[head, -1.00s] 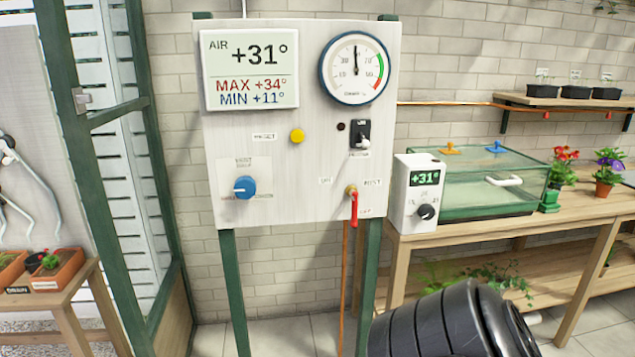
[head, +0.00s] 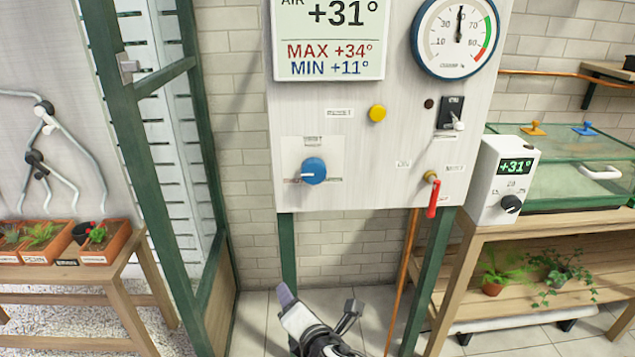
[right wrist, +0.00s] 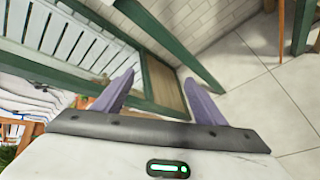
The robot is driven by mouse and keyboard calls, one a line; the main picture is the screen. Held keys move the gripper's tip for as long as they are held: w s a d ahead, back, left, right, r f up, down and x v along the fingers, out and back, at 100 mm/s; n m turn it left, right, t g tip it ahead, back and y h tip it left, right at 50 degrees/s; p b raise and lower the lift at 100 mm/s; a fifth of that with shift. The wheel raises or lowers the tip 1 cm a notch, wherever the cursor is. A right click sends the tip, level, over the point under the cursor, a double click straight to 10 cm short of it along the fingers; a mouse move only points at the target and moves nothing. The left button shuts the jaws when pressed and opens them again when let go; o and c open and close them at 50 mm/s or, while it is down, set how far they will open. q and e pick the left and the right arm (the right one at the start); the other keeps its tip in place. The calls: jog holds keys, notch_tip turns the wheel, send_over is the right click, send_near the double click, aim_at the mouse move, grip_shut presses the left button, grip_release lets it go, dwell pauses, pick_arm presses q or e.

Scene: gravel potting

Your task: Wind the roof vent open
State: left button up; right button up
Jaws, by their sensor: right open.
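Bent grey crank-like rods (head: 65,150) with dark and white joints are at the far left, in front of a pale panel; I cannot tell which one works the roof vent. A blue knob (head: 314,171) sits on the white control board (head: 360,150), its small labels too blurred to read. My right gripper (head: 318,301) is low in the head view, below the board, open and empty. In the right wrist view its two purple fingers (right wrist: 158,92) are spread apart, facing a green frame. The roof vent itself does not show. My left gripper is out of view.
A green door frame (head: 150,150) stands between the rods and the board. A bench with potted plants (head: 100,245) is below the rods. The board also has a yellow button (head: 377,113) and red lever (head: 433,198). A wooden table (head: 500,229) is at right.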

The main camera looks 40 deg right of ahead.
aim_at(313, 175)
jog(key=w+d+r+n+t+h+p, duration=0.1)
jog(key=w+d+r+n+t+h, duration=0.2)
jog(key=r, duration=0.7)
jog(key=w+d+r+n+h, duration=0.3)
jog(key=d+r, duration=0.2)
jog(key=r, duration=0.5)
jog(key=x, duration=0.9)
jog(key=shift+w+d+r, duration=0.1)
jog(key=shift+d+r, duration=0.1)
jog(key=shift+d, duration=0.05)
jog(key=shift+w+d, duration=0.2)
jog(key=shift+w, duration=0.1)
jog(key=shift+c, duration=0.5)
jog(key=c, duration=1)
jog(key=shift+o, duration=0.3)
